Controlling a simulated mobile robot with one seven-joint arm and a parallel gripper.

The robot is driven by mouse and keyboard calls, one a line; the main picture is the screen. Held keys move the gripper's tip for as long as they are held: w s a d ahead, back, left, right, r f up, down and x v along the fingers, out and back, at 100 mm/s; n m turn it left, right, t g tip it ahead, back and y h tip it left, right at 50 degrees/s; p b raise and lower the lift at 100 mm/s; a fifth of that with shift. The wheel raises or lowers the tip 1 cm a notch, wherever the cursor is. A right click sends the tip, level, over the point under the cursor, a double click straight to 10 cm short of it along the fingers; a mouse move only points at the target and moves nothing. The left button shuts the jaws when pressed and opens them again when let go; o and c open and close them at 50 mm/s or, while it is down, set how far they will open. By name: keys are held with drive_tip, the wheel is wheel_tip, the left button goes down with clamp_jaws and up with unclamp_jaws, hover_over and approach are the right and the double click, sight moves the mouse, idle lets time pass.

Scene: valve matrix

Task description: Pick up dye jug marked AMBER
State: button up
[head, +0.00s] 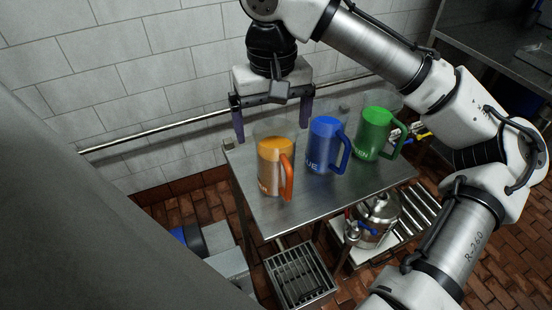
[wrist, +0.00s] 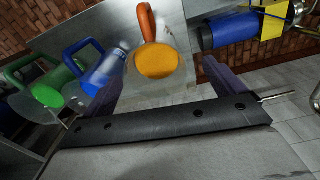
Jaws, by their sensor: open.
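The amber jug (head: 272,167) is a clear cup with orange contents and an orange handle. It stands upright at the left part of the steel table (head: 280,216), handle turned to the right. In the wrist view the amber jug (wrist: 160,62) shows from above, between the fingers, its handle pointing away. My gripper (head: 272,128) is open and empty, above and behind the jug, fingers pointing down. In the wrist view my gripper (wrist: 158,82) has its fingers spread to either side of the jug. I see no contact. The jug's lettering is mostly unreadable.
A blue jug (head: 325,146) stands close to the right of the amber one, with a green jug (head: 375,134) beyond it. The tiled wall (head: 130,60) and a rail (head: 150,132) run behind the table. A steel pot (head: 377,212) sits on a lower shelf.

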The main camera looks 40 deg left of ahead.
sight(276, 133)
drive_tip(key=shift+w+f+p, duration=0.2)
drive_tip(key=shift+f+p, duration=0.1)
drive_tip(key=shift+f, duration=1.1)
drive_tip(key=shift+w+f+p, duration=0.2)
drive_tip(key=shift+f+p, duration=0.1)
drive_tip(key=shift+f, duration=1.05)
drive_tip(key=shift+c, duration=0.4)
drive_tip(key=c, duration=1.8)
drive_tip(key=shift+r, duration=0.1)
